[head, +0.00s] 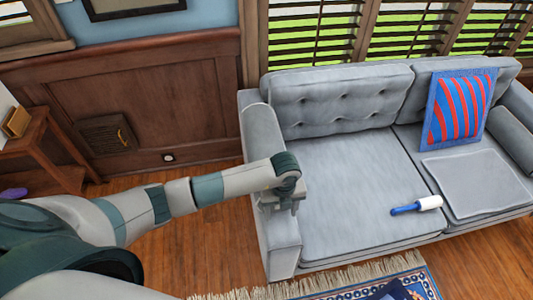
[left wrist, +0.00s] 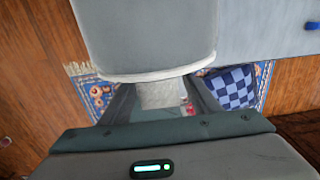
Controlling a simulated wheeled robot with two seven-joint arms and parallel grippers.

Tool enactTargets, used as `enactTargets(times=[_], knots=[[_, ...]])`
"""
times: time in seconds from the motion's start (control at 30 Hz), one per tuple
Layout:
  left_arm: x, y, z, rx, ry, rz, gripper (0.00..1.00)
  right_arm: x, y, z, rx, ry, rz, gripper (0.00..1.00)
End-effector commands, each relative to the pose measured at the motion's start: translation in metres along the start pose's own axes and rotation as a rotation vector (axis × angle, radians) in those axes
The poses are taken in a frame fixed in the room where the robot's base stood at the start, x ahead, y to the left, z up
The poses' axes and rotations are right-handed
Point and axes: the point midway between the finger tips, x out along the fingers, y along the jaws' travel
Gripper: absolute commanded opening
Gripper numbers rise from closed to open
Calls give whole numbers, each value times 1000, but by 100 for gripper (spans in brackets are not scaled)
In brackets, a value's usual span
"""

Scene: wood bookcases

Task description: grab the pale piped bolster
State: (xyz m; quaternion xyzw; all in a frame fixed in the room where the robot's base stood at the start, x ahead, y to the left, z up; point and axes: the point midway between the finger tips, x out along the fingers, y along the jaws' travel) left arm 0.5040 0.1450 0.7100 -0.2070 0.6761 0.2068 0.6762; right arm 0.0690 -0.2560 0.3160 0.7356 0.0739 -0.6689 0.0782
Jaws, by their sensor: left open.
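The pale grey bolster (head: 262,128) with white piping lies along the sofa's left armrest in the head view; my left arm hides part of it. In the left wrist view the bolster (left wrist: 148,35) fills the top middle, its piped end facing the gripper. My left gripper (head: 284,203) is over the left armrest, at the near end of the bolster. In the left wrist view the fingers of my left gripper (left wrist: 163,92) are apart, just below the piped end. I cannot tell whether they touch it. My right gripper is not in view.
The grey sofa (head: 345,190) holds a red-and-blue striped cushion (head: 459,108), a folded grey cloth or flat cushion (head: 478,182), a lint roller (head: 416,205) and a darker bolster (head: 511,138) at right. A fringed rug (head: 335,288) and a blue checked cushion (left wrist: 232,88) lie on the floor.

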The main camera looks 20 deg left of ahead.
Motion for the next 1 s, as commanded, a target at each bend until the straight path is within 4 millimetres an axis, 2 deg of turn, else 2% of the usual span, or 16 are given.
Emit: enactTargets(times=[0.07, 0.2, 0.3, 0.73, 0.87, 1.0], knots=[[0, 0, 0, 0, 0, 0, 54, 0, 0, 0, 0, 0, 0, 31], [0, 0, 0, 0, 0, 0, 20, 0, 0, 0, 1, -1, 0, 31], [0, 0, 0, 0, 0, 0, 0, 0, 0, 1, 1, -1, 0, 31], [-8, -1, 1, -1, -2, -2, 0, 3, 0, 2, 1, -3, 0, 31], [-21, 0, 2, 1, -5, -3, 0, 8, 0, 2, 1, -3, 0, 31], [-42, -1, 2, 1, -5, -5, 0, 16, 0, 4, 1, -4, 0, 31]])
